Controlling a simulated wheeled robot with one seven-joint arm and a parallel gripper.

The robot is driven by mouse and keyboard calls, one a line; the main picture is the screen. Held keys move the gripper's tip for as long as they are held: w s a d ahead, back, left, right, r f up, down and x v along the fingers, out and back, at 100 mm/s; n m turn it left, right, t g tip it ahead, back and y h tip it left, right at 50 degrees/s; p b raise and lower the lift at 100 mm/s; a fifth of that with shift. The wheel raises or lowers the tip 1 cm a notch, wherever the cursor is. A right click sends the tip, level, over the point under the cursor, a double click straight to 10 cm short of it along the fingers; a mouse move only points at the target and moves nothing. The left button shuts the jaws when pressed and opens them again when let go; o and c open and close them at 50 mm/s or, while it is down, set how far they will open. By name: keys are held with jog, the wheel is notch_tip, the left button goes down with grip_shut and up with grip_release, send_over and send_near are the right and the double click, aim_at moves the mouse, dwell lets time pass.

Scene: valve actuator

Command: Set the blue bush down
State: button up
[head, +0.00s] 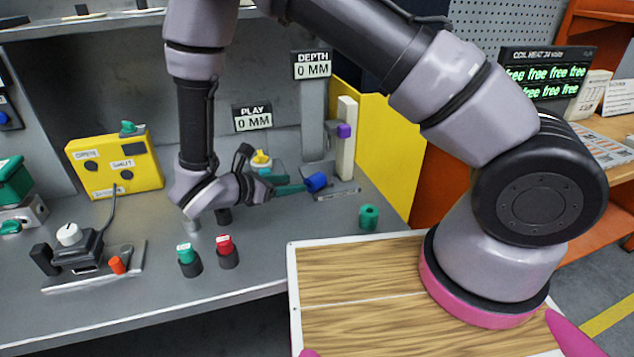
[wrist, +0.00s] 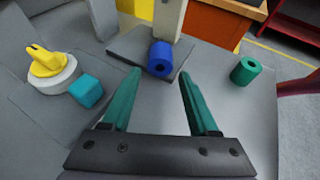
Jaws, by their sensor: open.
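The blue bush (head: 316,181) is at the dark base plate of the depth gauge (head: 313,110). In the wrist view the blue bush (wrist: 160,56) seems to lie on its side, its bored end facing my gripper. My gripper (head: 297,187) is open, with its two green fingers pointing toward the bush. In the wrist view my gripper (wrist: 159,73) has its fingertips spread left and right, just short of the bush. Nothing is held between them. Whether the bush's underside fully touches the plate is hard to tell.
A green bush (head: 369,217) stands to the right on the grey bench. A teal cube (wrist: 86,90) and a yellow piece on a white disc (wrist: 49,65) are at left. A pale post (head: 346,140) rises behind the plate. Green and red capped pieces (head: 226,250) stand in front.

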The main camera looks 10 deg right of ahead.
aim_at(309, 181)
jog(key=x, duration=0.8)
jog(key=shift+s+f, duration=0.1)
jog(key=shift+f, duration=0.15)
grip_shut()
jog(key=shift+r, duration=0.15)
